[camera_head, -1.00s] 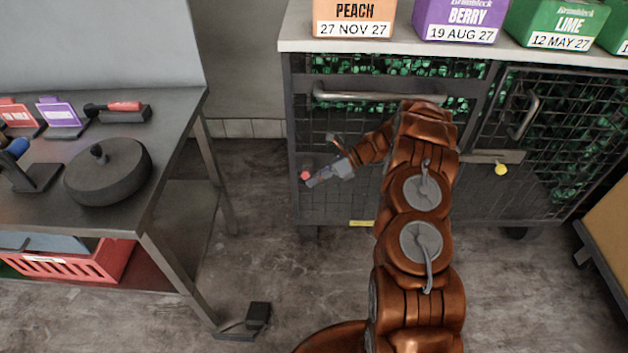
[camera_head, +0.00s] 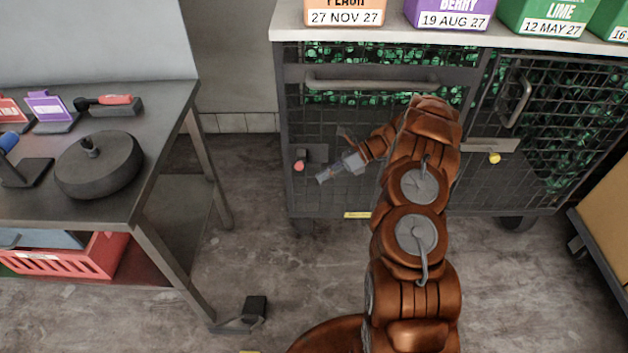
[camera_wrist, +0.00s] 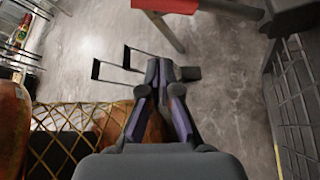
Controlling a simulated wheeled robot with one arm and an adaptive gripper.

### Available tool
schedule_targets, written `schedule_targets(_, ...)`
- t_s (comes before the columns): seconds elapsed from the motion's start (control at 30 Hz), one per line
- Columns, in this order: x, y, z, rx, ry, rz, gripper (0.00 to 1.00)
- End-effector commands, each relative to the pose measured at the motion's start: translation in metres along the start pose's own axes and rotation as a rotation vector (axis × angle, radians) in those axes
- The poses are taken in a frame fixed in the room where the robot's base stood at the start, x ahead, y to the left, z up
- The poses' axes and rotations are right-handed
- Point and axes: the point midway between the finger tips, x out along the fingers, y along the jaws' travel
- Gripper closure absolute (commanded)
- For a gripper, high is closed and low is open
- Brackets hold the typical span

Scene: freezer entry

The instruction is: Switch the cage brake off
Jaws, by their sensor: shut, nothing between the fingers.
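The cage (camera_head: 390,74) is a dark wire-mesh cage on wheels with a pale top. A red knob (camera_head: 299,166) sits low at its left front, beside a small dark plate; whether it is the brake is not labelled.
A metal table (camera_head: 120,215) with a dark round weight (camera_head: 100,165) stands at left, a red crate (camera_head: 75,262) below. A grey floor pedal (camera_head: 240,318) lies by its leg. Labelled tubs (camera_head: 450,14) stand on the cage. Floor between table and cage is clear.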

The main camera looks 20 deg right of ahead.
Motion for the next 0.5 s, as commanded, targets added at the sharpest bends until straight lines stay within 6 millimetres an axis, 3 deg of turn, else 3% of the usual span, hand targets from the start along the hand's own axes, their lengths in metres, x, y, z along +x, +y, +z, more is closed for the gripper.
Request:
schedule_targets(0.2,-0.032,-0.005,-0.002,-0.001,0.001,-0.002,1.0)
schedule_targets(0.5,-0.049,-0.006,-0.002,0.0,0.001,0.0,1.0)
